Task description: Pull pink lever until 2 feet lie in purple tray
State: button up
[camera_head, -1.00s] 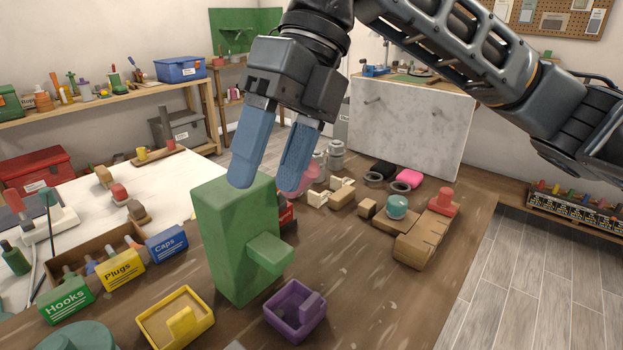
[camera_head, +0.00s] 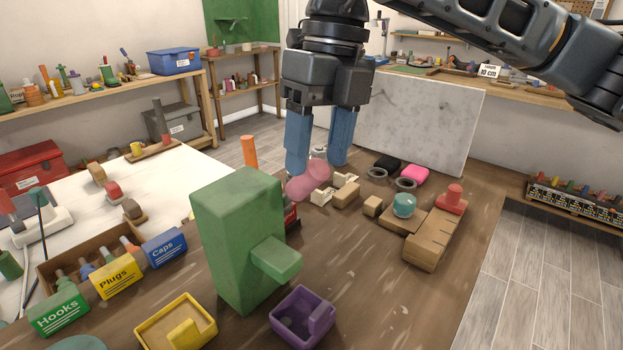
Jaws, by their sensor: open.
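A green box-shaped dispenser (camera_head: 235,235) stands on the brown table, with a short green spout (camera_head: 276,258) on its right side. The purple tray (camera_head: 288,331) sits in front of the dispenser, below the spout. I see no loose foot in it.
A yellow tray (camera_head: 153,336) sits left of the purple one. Bins labelled Hooks (camera_head: 60,313), Plugs (camera_head: 115,280) and Caps (camera_head: 164,247) stand at left. Wooden blocks and a teal knob (camera_head: 403,205) lie to the right. The table's right front is clear.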

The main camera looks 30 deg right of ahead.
aim_at(313, 190)
jog(key=shift+a+f, duration=0.25)
jog(key=shift+f, duration=1.05)
jog(key=shift+a+f, duration=0.2)
jog(key=shift+f, duration=1.05)
jog(key=shift+c, duration=0.4)
grip_shut()
jog(key=shift+s, duration=0.1)
